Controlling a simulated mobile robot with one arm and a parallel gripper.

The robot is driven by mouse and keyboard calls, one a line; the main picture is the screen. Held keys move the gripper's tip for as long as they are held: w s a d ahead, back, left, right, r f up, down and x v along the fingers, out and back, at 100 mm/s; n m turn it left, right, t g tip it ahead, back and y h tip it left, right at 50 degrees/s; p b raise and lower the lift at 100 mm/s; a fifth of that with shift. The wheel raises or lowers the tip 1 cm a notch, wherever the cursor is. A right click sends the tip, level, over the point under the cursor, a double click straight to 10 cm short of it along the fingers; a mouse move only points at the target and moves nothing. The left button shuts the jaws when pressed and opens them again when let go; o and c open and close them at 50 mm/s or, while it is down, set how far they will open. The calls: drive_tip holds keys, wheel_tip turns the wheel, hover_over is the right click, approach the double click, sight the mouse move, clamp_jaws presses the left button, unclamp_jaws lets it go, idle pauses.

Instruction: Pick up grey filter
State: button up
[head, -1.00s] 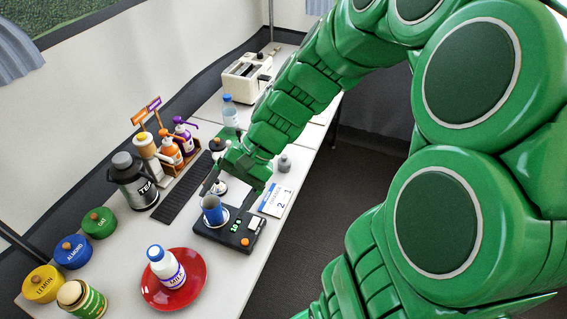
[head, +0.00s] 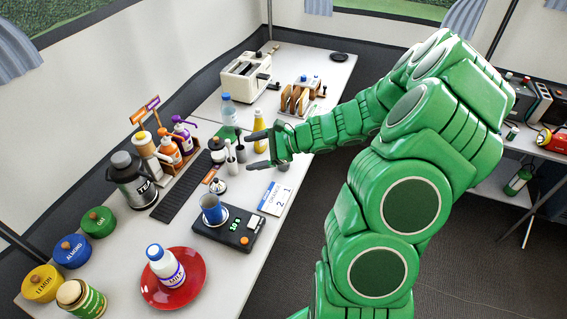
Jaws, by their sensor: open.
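My gripper (head: 249,152) is open and empty above the table, with its fingers spread and pointing left. A small grey piece (head: 283,168), which may be the grey filter, stands near the table's right edge, mostly hidden behind my gripper. Slim grey-white upright pieces (head: 230,157) stand just left of my fingertips. I cannot tell whether one of them is the filter.
A scale (head: 231,238) holds a blue cup (head: 213,211), with a number card (head: 273,198) beside it. A yellow bottle (head: 259,130) and a water bottle (head: 228,110) stand behind my fingers. A toaster (head: 245,76) and a toast rack (head: 298,98) are farther back.

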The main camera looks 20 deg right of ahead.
drive_tip(key=d+f+m+t+h, duration=0.1)
drive_tip(key=d+f+m, duration=0.2)
drive_tip(key=d+f, duration=0.1)
drive_tip(key=w+d+f+m+t+h, duration=0.1)
drive_tip(key=d+f+m+t, duration=0.1)
drive_tip(key=d+f, duration=0.3)
drive_tip(key=w+d+f+m+t+h, duration=0.1)
drive_tip(key=d+f+m, duration=0.3)
drive_tip(key=d, duration=0.3)
drive_tip(key=shift+w+f+m+t+h, duration=0.15)
drive_tip(key=shift+f+m+t+h, duration=0.2)
drive_tip(key=shift+f, duration=0.55)
drive_tip(key=shift+w+d+x, duration=0.1)
drive_tip(key=shift+x, duration=1.15)
drive_tip(key=shift+w+d+x, duration=0.15)
drive_tip(key=shift+x, duration=1.15)
drive_tip(key=shift+w+d+x, duration=0.1)
drive_tip(key=shift+x, duration=1.15)
drive_tip(key=c, duration=1.1)
